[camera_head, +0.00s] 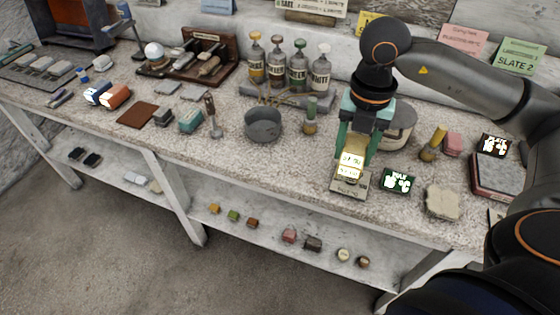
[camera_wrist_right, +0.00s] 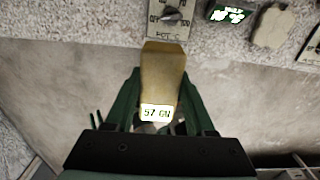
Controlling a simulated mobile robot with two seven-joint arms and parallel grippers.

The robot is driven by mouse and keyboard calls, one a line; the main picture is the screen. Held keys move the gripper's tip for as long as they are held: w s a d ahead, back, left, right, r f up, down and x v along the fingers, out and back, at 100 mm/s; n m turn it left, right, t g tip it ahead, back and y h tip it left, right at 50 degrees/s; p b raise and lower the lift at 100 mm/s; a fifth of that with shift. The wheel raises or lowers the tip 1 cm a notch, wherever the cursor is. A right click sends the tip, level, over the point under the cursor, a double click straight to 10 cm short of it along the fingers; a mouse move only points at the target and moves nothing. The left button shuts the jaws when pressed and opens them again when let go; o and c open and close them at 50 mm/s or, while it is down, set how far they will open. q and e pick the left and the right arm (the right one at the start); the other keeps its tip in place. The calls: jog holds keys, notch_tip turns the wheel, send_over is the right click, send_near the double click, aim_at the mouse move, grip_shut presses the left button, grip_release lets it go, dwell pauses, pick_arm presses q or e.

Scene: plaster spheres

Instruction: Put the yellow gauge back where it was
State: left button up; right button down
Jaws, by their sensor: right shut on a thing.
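My right gripper (camera_head: 356,150) points down over the front part of the workbench. It is shut on the yellow gauge (camera_head: 353,157), a tan-yellow block with a small lit display. In the right wrist view the gauge (camera_wrist_right: 163,78) sits between the green fingers of the gripper (camera_wrist_right: 160,108), and its display reads about "57 GU". In the head view the gauge is just above or in front of a pale dial plate (camera_head: 350,188); I cannot tell if they touch. The wrist view shows the plate (camera_wrist_right: 185,32) ahead of the gauge, with a dark knob. My left gripper is not in view.
Right of the plate are a dark lit-display panel (camera_head: 397,181) and a rough pale slab (camera_head: 443,201). A round tin (camera_head: 400,128) stands behind the gripper. A grey bowl (camera_head: 263,124) and a small green-topped bottle (camera_head: 311,122) stand to the left. A yellow-topped piece (camera_head: 436,140) is at right.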

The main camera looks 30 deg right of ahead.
jog(key=shift+w+a, duration=0.3)
jog(key=shift+w, duration=0.1)
jog(key=w+f, duration=0.3)
jog(key=w, duration=0.1)
jog(key=w+a+f+p, duration=0.1)
jog(key=w+f, duration=0.2)
jog(key=w, duration=0.1)
jog(key=w+a+f+p, duration=0.1)
jog(key=w+f, duration=0.1)
jog(key=w, duration=0.2)
jog(key=shift+w+f, duration=0.3)
jog(key=shift+f, duration=0.1)
jog(key=shift+w+f, duration=0.45)
jog(key=shift+f, duration=0.1)
notch_tip(320, 180, down, 3)
jog(key=shift+f, duration=0.1)
